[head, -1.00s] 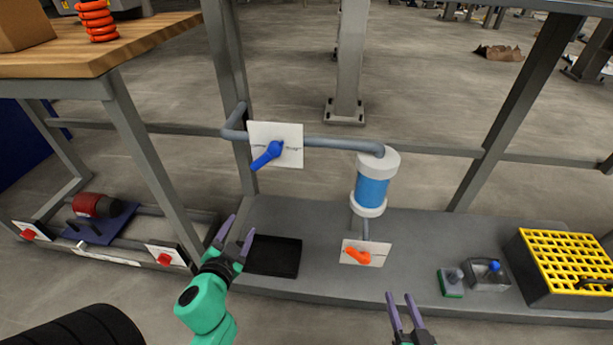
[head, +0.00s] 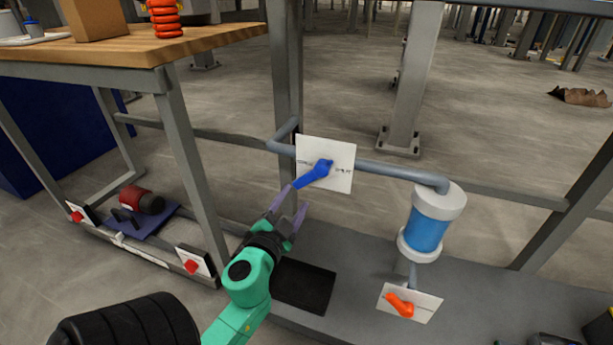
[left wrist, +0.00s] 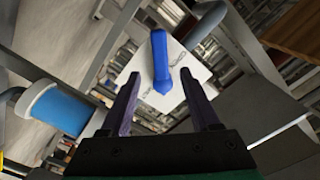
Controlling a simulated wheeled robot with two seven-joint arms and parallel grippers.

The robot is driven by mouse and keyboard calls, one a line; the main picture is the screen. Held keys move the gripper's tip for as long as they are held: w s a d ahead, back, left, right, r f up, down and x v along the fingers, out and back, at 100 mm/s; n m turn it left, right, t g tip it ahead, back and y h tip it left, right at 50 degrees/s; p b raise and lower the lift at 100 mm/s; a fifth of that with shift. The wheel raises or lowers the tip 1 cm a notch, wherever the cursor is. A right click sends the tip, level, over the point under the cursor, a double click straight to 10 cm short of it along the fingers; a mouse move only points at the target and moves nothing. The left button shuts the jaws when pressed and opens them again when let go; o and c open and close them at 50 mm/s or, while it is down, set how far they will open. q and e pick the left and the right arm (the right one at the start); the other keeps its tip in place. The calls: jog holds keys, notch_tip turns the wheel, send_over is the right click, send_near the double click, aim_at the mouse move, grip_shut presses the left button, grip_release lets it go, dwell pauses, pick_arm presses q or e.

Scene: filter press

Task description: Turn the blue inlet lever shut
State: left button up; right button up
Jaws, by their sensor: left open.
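The blue inlet lever (head: 314,175) sits on a white plate (head: 340,172) on the grey pipe. It points down and left from its pivot, and the plate has small lettering on both sides. My left gripper (head: 292,203) is open just below and left of the lever's free end. In the left wrist view the blue lever (left wrist: 160,62) shows ahead, between and beyond the two purple fingers (left wrist: 160,100). No contact is clear. My right gripper is out of view.
A blue and white filter housing (head: 429,228) hangs on the pipe to the right. Below it is an orange lever (head: 399,305) on a white plate. A black tray (head: 304,287) lies under my left gripper. A wooden bench (head: 130,47) stands at upper left.

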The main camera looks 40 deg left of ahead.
aim_at(305, 182)
pick_arm(q)
jog(key=x, duration=0.9)
jog(key=shift+w+a, duration=0.15)
grip_shut()
jog(key=shift+f, duration=0.1)
dwell(0.8)
